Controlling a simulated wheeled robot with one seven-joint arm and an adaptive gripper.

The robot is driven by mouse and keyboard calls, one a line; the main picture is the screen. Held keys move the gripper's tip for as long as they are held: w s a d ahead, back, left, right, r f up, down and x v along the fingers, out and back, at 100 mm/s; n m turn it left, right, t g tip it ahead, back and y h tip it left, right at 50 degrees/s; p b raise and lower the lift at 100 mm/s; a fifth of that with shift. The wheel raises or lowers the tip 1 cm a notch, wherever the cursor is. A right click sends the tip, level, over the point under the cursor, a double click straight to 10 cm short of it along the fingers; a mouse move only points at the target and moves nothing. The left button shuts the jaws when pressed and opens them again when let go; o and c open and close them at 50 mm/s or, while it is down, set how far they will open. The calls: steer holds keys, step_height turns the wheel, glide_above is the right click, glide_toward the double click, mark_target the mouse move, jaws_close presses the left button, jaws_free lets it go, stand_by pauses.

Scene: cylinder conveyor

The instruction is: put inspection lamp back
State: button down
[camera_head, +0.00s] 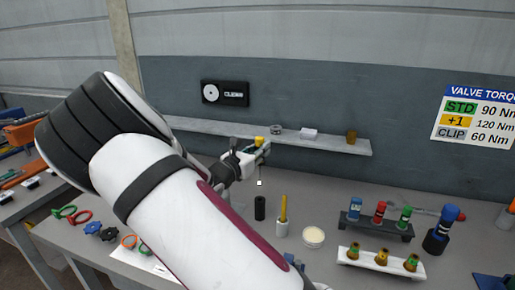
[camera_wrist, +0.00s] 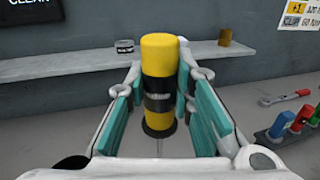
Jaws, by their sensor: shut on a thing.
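The inspection lamp looks like an upright yellow cylinder with black bands (camera_wrist: 158,55), between the teal finger pads of my gripper (camera_wrist: 160,105) in the wrist view. My gripper is shut on it. In the head view only the lamp's yellow top (camera_head: 259,141) shows clearly above my gripper (camera_head: 250,157), which is raised over the bench in front of the wall shelf. A small white square (camera_head: 259,183) shows below it; I cannot tell if it belongs to the lamp. A black upright cylinder (camera_head: 260,207) stands on the bench below. The lamp's lower end is partly hidden.
The shelf (camera_head: 335,144) holds a round tin (camera_head: 276,130), a white block (camera_head: 309,133) and a brown cylinder (camera_head: 351,136). On the bench are a white cup with a yellow stick (camera_head: 282,226), a round dish (camera_head: 313,237), a dark rack (camera_head: 376,229) and a white rack (camera_head: 380,266).

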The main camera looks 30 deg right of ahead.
mark_target(260, 172)
step_height(260, 172, down, 4)
steer(key=shift+f+b, duration=0.2)
steer(key=shift+b, duration=0.8)
steer(key=shift+f, duration=0.6)
steer(key=shift+s+p, duration=0.1)
steer(key=shift+p, duration=0.25)
step_height(260, 172, down, 9)
steer(key=b, duration=0.1)
stand_by(3.4)
steer(key=c, duration=1.3)
jaws_free()
steer(key=shift+r+p, duration=1.35)
steer(key=shift+r, duration=1.65)
